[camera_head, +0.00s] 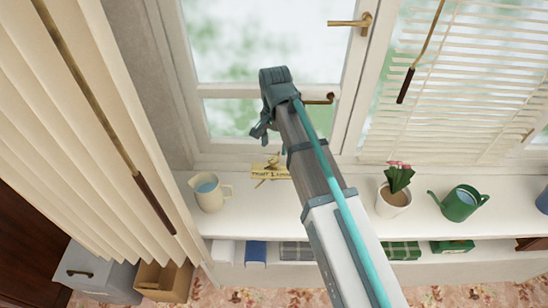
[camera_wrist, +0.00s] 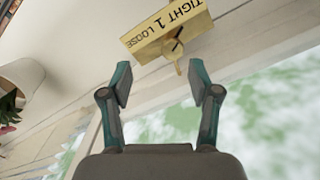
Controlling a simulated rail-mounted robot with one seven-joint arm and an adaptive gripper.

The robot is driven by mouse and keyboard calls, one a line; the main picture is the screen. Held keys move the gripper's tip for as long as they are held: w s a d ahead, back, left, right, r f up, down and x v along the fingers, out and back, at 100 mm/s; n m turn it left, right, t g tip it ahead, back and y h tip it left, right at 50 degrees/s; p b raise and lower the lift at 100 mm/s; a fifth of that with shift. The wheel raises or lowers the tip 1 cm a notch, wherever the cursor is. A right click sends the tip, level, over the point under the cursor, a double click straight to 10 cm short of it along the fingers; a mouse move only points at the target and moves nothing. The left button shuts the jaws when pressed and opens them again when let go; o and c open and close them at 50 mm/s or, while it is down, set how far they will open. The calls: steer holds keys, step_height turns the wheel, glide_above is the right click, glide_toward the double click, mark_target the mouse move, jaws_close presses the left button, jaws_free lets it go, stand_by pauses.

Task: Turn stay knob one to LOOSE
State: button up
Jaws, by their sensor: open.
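Stay knob one is a small brass knob with a dark pointer (camera_wrist: 178,47) on a brass plate (camera_wrist: 140,46) in the wrist view. The plate reads TIGHT, 1 and LOOSE. The plate also shows in the head view (camera_head: 262,171), low at the window by the sill. My gripper (camera_wrist: 164,88) is open and empty, with its two fingers apart and the plate beyond their tips. In the head view my gripper (camera_head: 262,128) is in front of the window, above the plate in the picture. I cannot tell exactly which word the pointer faces.
A cream jug (camera_head: 209,193) stands left on the white sill, a potted plant (camera_head: 394,198) and green watering can (camera_head: 461,204) right. A brass window handle (camera_head: 350,23), a lower brass fitting (camera_head: 319,99), a hanging blind wand (camera_head: 405,86) and a left curtain (camera_head: 85,120) are near.

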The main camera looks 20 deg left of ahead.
mark_target(273, 160)
steer(key=shift+t, duration=0.3)
steer(key=shift+w+a+f+p, duration=0.25)
steer(key=shift+f+p, duration=0.25)
steer(key=shift+f, duration=0.95)
steer(key=shift+w+a+f+p, duration=0.15)
steer(key=shift+w+f+p, duration=0.3)
steer(key=shift+f, duration=1)
steer(key=shift+w+a+f+p, duration=0.2)
steer(key=shift+f+p, duration=0.35)
steer(key=shift+f, duration=0.9)
steer(key=c, duration=1.2)
